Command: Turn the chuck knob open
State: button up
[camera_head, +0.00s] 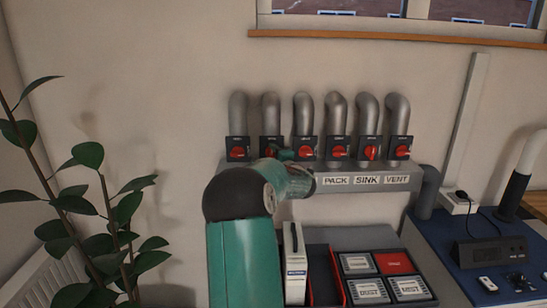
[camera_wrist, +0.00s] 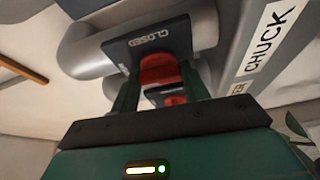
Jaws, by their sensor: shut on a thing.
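The chuck knob (camera_wrist: 158,68) is red and sits on a dark square plate (camera_wrist: 150,42) marked CLOSED in the wrist view. A label reading CHUCK (camera_wrist: 270,40) is on the grey rail beside it. My gripper (camera_wrist: 160,82) has a green finger on each side of the knob and is shut on it. In the head view my gripper (camera_head: 287,154) is at the row of knobs, near the second and third from the left. My arm hides part of the rail there, so the chuck label does not show.
Several grey pipes with red knobs line the wall; the knob above the SINK label (camera_head: 371,153) stands upright. Another red knob (camera_wrist: 175,100) shows just past the held one. A tray of boxes (camera_head: 370,290) and a blue desk (camera_head: 450,262) lie below; a plant (camera_head: 100,210) stands left.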

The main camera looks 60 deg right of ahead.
jog(key=shift+n, duration=0.5)
jog(key=o, duration=1)
jog(key=shift+s, duration=0.1)
jog(key=v, duration=1.3)
jog(key=shift+s+a+r, duration=0.2)
jog(key=shift+s+a, duration=0.05)
